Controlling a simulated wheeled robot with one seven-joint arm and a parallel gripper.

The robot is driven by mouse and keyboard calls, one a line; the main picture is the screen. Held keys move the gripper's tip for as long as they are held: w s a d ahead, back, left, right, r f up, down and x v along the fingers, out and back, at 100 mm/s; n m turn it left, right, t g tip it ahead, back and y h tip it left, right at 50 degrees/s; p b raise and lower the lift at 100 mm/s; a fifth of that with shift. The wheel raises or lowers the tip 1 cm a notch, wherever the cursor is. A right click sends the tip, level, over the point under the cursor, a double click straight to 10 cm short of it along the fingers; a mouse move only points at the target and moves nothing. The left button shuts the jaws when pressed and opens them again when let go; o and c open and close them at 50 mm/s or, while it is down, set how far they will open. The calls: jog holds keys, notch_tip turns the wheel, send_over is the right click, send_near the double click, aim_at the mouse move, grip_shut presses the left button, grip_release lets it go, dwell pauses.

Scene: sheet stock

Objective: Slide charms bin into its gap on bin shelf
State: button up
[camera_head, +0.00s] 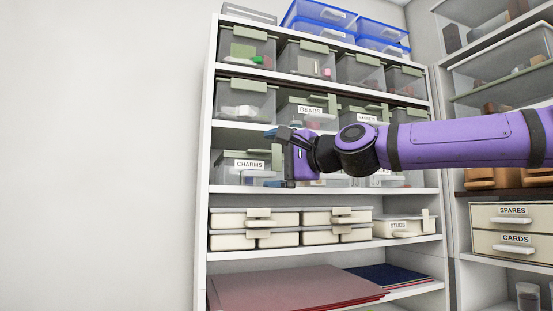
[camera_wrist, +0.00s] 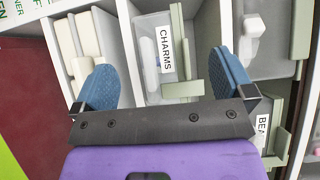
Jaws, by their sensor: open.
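The charms bin (camera_head: 232,176) is a clear grey bin with a green rim and a white CHARMS label. It stands at the left end of the third row of the bin shelf (camera_head: 324,191). In the wrist view the charms bin (camera_wrist: 150,32) appears turned sideways, with its green tab between and beyond my fingertips. My gripper (camera_head: 273,158) is in front of the bin's right part, jaws open and empty. In the wrist view my gripper (camera_wrist: 166,82) shows both blue fingers spread wide. My gripper and arm hide most of the row to the right. How far the bin sticks out is unclear.
The beads bin (camera_head: 300,112) and other clear bins fill the rows above. Cream boxes (camera_head: 270,239) and the studs bin (camera_head: 396,228) stand on the board below. Red sheets (camera_head: 290,288) lie lower. A cabinet with spares and cards drawers (camera_head: 513,243) stands right.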

jog(key=shift+s+d, duration=0.2)
jog(key=shift+s, duration=0.5)
